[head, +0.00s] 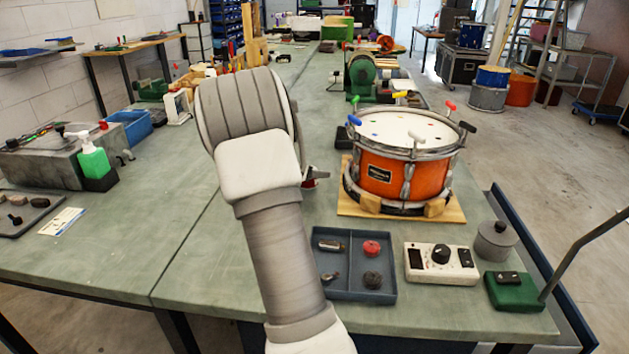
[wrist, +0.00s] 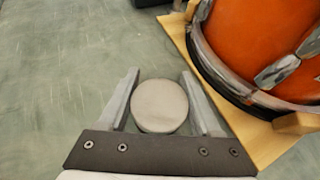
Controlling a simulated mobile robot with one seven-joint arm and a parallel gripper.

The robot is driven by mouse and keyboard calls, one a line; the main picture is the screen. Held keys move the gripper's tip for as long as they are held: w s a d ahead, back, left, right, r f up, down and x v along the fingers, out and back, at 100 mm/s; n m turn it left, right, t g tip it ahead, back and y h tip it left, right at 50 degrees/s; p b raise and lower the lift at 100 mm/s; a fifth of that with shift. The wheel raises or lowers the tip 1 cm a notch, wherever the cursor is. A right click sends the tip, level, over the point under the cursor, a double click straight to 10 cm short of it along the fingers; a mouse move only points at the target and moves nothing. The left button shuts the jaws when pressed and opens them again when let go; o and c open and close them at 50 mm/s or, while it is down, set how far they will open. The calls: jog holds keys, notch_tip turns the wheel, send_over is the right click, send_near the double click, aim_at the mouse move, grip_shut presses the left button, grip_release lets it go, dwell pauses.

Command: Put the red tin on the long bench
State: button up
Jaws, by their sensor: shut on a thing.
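My gripper (wrist: 162,100) is shut on a round thing with a flat pale grey top (wrist: 160,106), which sits between the two fingers in the wrist view. I cannot tell whether the held thing touches the bench. A small red thing (head: 371,248) lies in the divided tray (head: 345,294).
An orange drum (head: 390,175) on a wooden board (head: 350,205) stands close right of my gripper. A control box (head: 440,263), a grey lidded pot (head: 494,240) and a green box (head: 514,291) stand at front right. Bare bench lies left of my arm.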

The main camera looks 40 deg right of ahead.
jog(key=shift+f, duration=0.6)
jog(key=shift+f+b, duration=0.25)
jog(key=shift+b, duration=0.05)
jog(key=o, duration=1.4)
jog(key=shift+r, duration=0.1)
